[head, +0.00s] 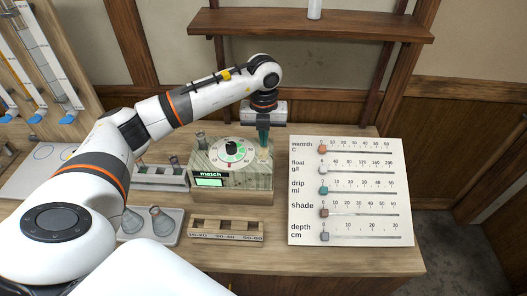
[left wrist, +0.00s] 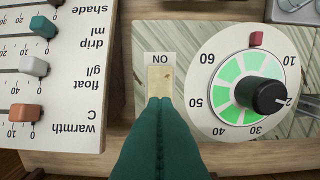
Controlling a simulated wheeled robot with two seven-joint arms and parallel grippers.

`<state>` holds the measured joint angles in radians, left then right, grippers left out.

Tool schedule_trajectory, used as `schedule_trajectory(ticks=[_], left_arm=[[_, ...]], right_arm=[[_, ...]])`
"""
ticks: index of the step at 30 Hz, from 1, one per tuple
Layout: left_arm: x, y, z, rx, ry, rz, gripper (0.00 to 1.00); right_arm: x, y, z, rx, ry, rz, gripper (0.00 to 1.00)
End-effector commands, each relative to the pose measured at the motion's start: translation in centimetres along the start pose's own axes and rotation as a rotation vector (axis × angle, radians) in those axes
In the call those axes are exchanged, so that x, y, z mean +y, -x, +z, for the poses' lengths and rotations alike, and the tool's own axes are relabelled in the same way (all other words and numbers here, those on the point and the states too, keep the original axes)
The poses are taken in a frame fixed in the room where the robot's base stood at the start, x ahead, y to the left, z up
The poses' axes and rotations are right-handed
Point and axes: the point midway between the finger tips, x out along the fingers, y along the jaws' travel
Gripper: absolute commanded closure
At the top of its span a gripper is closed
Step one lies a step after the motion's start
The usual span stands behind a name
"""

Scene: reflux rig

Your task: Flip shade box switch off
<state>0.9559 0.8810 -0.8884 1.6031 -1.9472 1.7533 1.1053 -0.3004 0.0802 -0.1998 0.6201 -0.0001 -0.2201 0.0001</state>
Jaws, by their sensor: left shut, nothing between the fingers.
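The shade box (head: 232,187) is a pale wood-grained box with a round dial (head: 231,152) and a green display reading "match" in the head view. The dial also shows in the left wrist view (left wrist: 240,87), with a black knob. Beside the dial is the switch (left wrist: 159,76), a small tan piece on a white plate with an upside-down "ON" label. My left gripper (head: 264,146) points down over the switch end of the box. Its green fingers are shut and empty, with tips (left wrist: 160,102) at the switch; I cannot tell whether they touch. They hide part of the switch.
A white slider board (head: 350,236) with several sliders lies right of the box. A wooden rack (head: 226,238) lies in front. A tray with two flasks (head: 162,222) and a tube rack (head: 160,184) stand left. A shelf (head: 310,24) hangs behind.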

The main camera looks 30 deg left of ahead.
Motion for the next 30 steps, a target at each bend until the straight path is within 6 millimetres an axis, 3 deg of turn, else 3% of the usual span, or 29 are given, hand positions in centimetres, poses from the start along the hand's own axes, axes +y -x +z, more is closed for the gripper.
schedule_trajectory(ticks=[30], left_arm=[[-0.01, -0.97, 0.01, 0.0, 0.0, -0.001, 1.0]], right_arm=[[0.06, -0.7, -0.04, 0.0, 0.0, 0.001, 0.35]])
